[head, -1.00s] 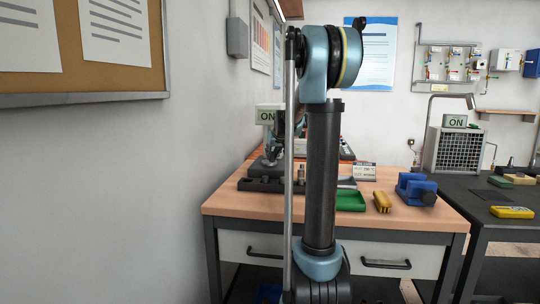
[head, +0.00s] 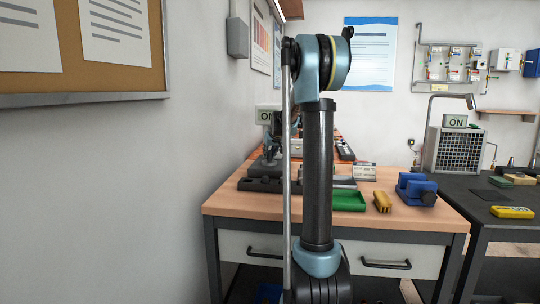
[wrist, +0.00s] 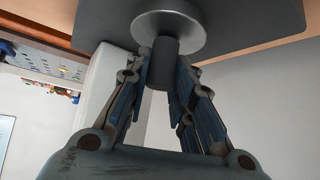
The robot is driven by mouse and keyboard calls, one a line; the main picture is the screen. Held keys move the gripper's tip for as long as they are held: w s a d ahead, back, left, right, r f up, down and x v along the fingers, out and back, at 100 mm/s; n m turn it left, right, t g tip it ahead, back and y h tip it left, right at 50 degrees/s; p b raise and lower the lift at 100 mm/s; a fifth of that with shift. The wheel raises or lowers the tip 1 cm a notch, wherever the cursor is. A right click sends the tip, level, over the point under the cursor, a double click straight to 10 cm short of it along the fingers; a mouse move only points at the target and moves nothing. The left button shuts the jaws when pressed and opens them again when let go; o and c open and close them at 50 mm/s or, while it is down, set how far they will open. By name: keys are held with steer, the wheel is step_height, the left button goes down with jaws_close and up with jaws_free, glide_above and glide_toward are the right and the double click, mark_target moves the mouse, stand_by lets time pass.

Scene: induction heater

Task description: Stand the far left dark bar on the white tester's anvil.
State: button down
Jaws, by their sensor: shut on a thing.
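In the wrist view my gripper (wrist: 163,75) is shut on a dark round bar (wrist: 160,73). The bar's end is at the pale metal disc of the anvil (wrist: 148,30); the bar looks square to its face. I cannot tell whether they touch or a thin gap is left. The anvil sits on a dark grey base plate (wrist: 240,20). A white upright body (wrist: 98,85), seemingly the tester's, is beside the fingers.
The wooden bench (head: 400,219) carries a dark block (head: 262,185) at left, a green tray (head: 350,201), a yellow piece (head: 382,202) and a blue vise (head: 416,188). The wall is close on the left. A dark table (head: 505,232) stands at right.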

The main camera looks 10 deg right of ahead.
steer(key=shift+f, duration=0.15)
steer(key=c, duration=1.4)
jaws_free()
steer(key=shift+r, duration=0.25)
steer(key=v, duration=1.2)
